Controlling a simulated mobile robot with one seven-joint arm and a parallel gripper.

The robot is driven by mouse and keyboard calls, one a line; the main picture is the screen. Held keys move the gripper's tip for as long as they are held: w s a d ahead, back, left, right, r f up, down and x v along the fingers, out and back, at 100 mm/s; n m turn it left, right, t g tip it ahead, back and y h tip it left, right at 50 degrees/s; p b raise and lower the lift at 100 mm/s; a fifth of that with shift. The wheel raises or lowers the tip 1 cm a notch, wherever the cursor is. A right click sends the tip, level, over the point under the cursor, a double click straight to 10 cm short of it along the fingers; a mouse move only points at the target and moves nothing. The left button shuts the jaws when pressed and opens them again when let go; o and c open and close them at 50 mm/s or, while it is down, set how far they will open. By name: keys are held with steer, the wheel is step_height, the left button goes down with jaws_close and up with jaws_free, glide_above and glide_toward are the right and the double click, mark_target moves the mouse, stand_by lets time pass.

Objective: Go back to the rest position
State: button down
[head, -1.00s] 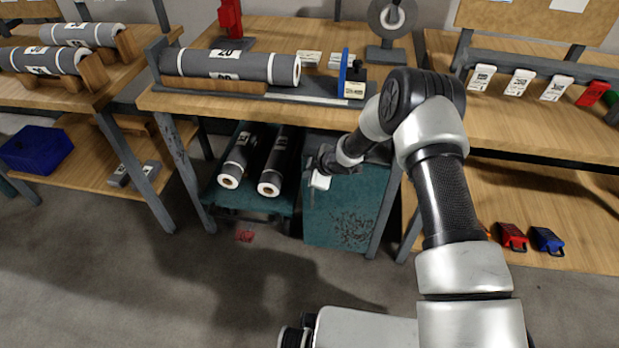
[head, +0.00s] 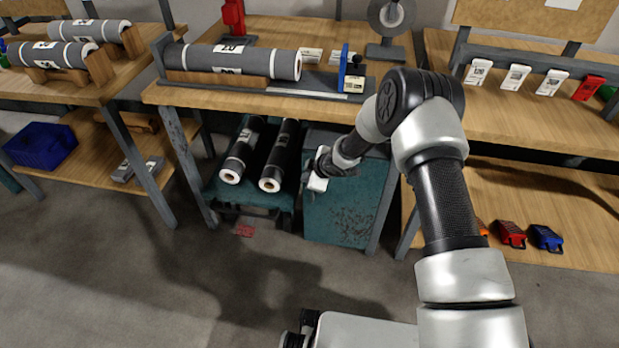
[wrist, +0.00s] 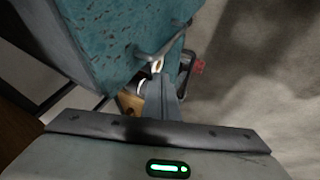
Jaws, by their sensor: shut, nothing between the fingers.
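My gripper (head: 318,182) hangs at the end of my bent arm, in front of the teal cabinet (head: 340,215) under the middle bench. In the wrist view my gripper's fingers (wrist: 168,92) are together with nothing held. The teal cabinet's patchy side (wrist: 120,40) fills the upper left of that view, close to the fingers. I cannot tell whether they touch it.
The middle bench (head: 210,97) carries a grey roll (head: 232,60) in a cradle. Two dark rolls (head: 242,150) lie on a low teal cart left of the cabinet. A blue crate (head: 42,146) sits on the left shelf. Open floor (head: 130,270) lies in front.

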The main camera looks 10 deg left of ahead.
steer(key=s+d+r+m+t+h+p, duration=0.1)
steer(key=s+d+r+m+h, duration=0.15)
steer(key=d+r, duration=0.75)
steer(key=s+d+r+m+h, duration=0.1)
steer(key=s+d+r+m, duration=0.3)
steer(key=r, duration=0.9)
steer(key=s+d+r+m+t+h+p, duration=0.1)
steer(key=s+d+r+m+h, duration=0.1)
steer(key=d+r, duration=0.85)
steer(key=s+d+r+m, duration=0.45)
steer(key=s+r, duration=0.45)
steer(key=s, duration=0.3)
steer(key=s+r+m+g, duration=0.15)
steer(key=s+m, duration=0.35)
steer(key=s, duration=1)
step_height(320, 180, up, 24)
steer(key=s+p, duration=0.1)
steer(key=p, duration=2.3)
steer(key=shift+r, duration=0.2)
steer(key=shift+a, duration=0.1)
